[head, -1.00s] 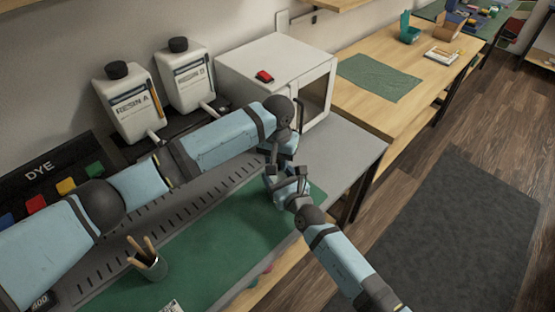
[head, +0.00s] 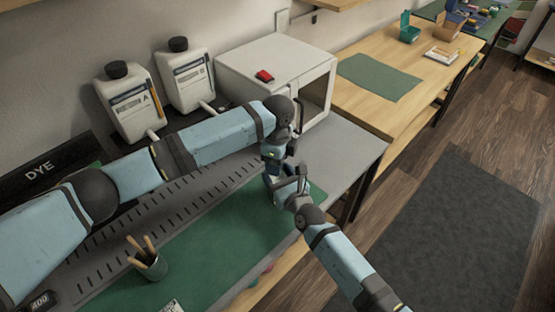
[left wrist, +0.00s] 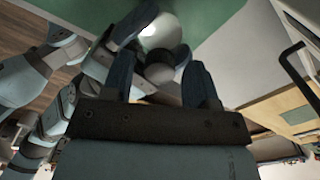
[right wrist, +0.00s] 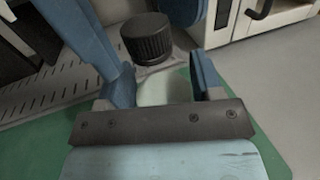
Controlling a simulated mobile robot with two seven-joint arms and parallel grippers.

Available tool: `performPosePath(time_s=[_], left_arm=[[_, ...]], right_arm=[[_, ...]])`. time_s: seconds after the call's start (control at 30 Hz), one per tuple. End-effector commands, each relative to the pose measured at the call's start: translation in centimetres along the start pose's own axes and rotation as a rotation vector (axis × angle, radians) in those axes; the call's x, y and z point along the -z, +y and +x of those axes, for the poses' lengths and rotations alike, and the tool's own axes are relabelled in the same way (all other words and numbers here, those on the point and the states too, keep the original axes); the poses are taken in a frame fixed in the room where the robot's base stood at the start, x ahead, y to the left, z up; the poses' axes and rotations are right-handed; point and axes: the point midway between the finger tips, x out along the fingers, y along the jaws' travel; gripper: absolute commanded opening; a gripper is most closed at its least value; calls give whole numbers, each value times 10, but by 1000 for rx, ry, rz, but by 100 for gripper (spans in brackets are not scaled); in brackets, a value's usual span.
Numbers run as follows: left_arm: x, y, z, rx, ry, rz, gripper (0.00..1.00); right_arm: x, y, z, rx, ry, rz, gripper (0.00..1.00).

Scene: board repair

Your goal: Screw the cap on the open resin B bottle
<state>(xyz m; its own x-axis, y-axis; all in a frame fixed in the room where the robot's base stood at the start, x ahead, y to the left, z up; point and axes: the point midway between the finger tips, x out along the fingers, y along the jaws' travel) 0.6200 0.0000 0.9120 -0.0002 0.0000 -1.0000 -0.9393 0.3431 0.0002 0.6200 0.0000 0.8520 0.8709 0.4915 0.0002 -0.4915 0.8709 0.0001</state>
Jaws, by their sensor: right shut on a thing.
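A black ribbed cap (right wrist: 147,38) is right above or on the top of a whitish bottle (right wrist: 165,90) in the right wrist view; I cannot tell whether it is seated. My right gripper (right wrist: 168,85) is shut on this bottle, with a finger on each side. My left gripper (left wrist: 160,80) comes from above, its fingers apart on either side of the round cap end, with gaps visible. In the head view the left gripper (head: 280,160) is just above the right gripper (head: 290,187), and the bottle is mostly hidden. The bottle's label is not visible.
Two large capped resin jugs (head: 128,105) (head: 185,75) stand at the back. A white cabinet (head: 275,65) is beside them. A cup with sticks (head: 150,265) stands on the green mat (head: 210,260). The grey bench top (head: 350,150) to the right is clear.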

Motion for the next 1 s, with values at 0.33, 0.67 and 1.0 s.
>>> performPosePath(time_s=[0.33, 0.67, 1.0], left_arm=[[0, 0, -3, 1, 1, -1, 59], [0, -1, -61, 4, 1, 0, 59], [0, 0, -114, 1, 0, -1, 59]], right_arm=[[0, 0, 0, 0, 0, 0, 0], [0, 0, 0, 0, 0, 0, 0], [0, 0, 0, 0, 0, 0, 0]])
